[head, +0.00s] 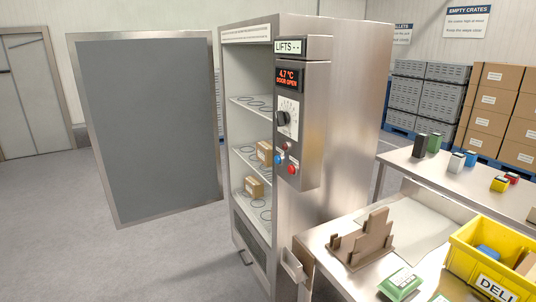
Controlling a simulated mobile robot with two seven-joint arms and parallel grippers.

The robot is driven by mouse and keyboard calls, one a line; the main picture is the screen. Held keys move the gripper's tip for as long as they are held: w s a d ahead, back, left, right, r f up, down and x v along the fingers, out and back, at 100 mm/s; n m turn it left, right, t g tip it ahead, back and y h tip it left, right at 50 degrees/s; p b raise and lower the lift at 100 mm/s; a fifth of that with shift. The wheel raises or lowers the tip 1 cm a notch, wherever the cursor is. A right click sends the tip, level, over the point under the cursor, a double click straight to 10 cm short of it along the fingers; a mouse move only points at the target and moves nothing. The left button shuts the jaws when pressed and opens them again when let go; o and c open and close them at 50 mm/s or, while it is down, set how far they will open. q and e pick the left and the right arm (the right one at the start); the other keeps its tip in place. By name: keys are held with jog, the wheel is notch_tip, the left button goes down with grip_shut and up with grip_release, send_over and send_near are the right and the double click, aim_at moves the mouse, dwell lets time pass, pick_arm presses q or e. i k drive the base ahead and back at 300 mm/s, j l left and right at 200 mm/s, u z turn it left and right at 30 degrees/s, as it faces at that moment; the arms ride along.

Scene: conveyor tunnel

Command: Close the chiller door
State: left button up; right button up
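The chiller (340,110) is a tall steel cabinet in the middle of the head view. Its door (150,125), a grey panel with a steel frame, stands wide open to the left of the cabinet. The open front shows white shelves (250,174) with ring marks and two small brown boxes (254,187). A control panel (303,112) on the cabinet's side reads 4.7 °C and DOOR OPEN in red. Neither of my grippers is in view.
A steel bench (335,282) at the right front holds a brown stepped block (365,240), a green-and-white pack (400,283) and a yellow crate (490,255). A second table (420,172) stands behind. Cartons (495,105) and grey crates (425,95) are stacked at the back right. The floor (60,230) at left is clear.

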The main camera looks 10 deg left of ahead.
aim_at(147, 98)
jog(key=i+j+u, duration=1.05)
jog(key=u, duration=0.15)
jog(key=i+u, duration=0.4)
jog(key=i, duration=0.15)
jog(key=i+j+u, duration=0.1)
jog(key=i+u, duration=0.2)
jog(key=i, duration=0.35)
jog(key=i+l+u, duration=0.1)
jog(key=i+u, duration=0.25)
jog(key=i, duration=0.25)
jog(key=i+j+z, duration=0.2)
jog(key=i+z, duration=0.2)
jog(key=i+j+z, duration=0.45)
jog(key=i+z, duration=0.2)
jog(key=z, duration=0.25)
jog(key=i+j+z, duration=0.15)
jog(key=z, duration=0.35)
jog(key=i+j+z, duration=0.15)
jog(key=z, duration=0.3)
jog(key=i+j+z, duration=0.1)
jog(key=j+z, duration=0.55)
jog(key=z, duration=0.3)
jog(key=i+j+z, duration=0.1)
jog(key=j+z, duration=0.3)
jog(key=i+j+z, duration=0.1)
jog(key=j+z, duration=0.8)
jog(key=j, duration=0.2)
